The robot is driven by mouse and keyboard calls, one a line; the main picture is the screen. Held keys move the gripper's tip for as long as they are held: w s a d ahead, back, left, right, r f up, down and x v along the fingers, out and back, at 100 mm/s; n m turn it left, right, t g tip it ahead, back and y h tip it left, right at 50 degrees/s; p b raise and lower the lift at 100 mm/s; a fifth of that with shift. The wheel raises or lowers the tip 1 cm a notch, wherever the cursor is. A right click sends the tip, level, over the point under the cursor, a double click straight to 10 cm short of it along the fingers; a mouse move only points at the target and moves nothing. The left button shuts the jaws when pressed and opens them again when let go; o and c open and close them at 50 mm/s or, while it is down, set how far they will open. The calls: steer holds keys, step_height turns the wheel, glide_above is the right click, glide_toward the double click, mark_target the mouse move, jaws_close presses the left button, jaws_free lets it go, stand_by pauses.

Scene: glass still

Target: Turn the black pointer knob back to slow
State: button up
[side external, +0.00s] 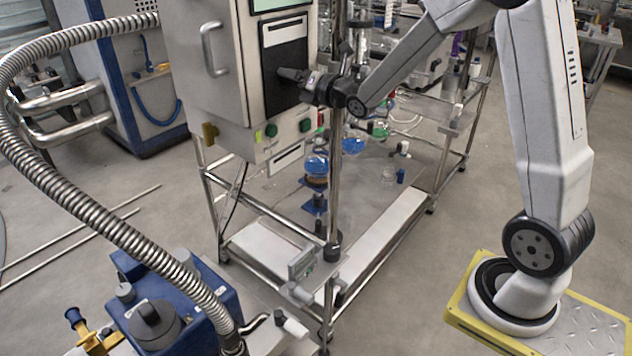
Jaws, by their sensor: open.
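A steel control cabinet (200,75) stands at upper left of centre, with a black panel (284,50) on its front face. My gripper (284,75) reaches in from the right, its dark tip close against the lower part of this panel. The jaws are open, but their fingers are small and dark against the panel. I cannot make out the black pointer knob apart from the gripper; it seems hidden at the tip. Whether the gripper touches it, and where its pointer stands, I cannot tell.
Green buttons (304,125) sit below the panel. A vertical steel post (334,180) stands close beside my gripper. Glassware with blue parts (316,165) stands on the rack below. A ribbed metal hose (90,215) arcs across the left foreground.

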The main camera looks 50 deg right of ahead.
stand_by(0.4)
steer(key=shift+m, duration=3)
steer(key=shift+m, duration=0.3)
steer(key=m, duration=0.5)
steer(key=shift+m, duration=0.4)
steer(key=shift+m, duration=2.8)
steer(key=shift+m, duration=0.3)
steer(key=m, duration=0.5)
